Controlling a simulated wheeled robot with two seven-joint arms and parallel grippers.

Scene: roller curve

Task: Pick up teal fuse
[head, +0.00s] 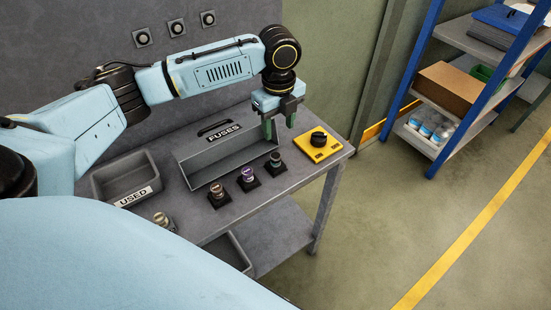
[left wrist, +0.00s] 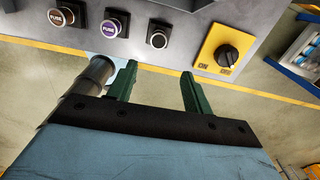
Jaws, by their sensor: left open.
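The middle fuse (head: 248,174) is purple and the left one (head: 217,189) is brownish. My right gripper is out of view.
A yellow switch box (head: 318,146) with a black knob is right of the sockets. The grey FUSES bin (head: 225,170) stands behind them. The USED bin (head: 133,198) and another fuse (head: 162,220) are at the left. A blue shelf (head: 405,60) stands apart at right.

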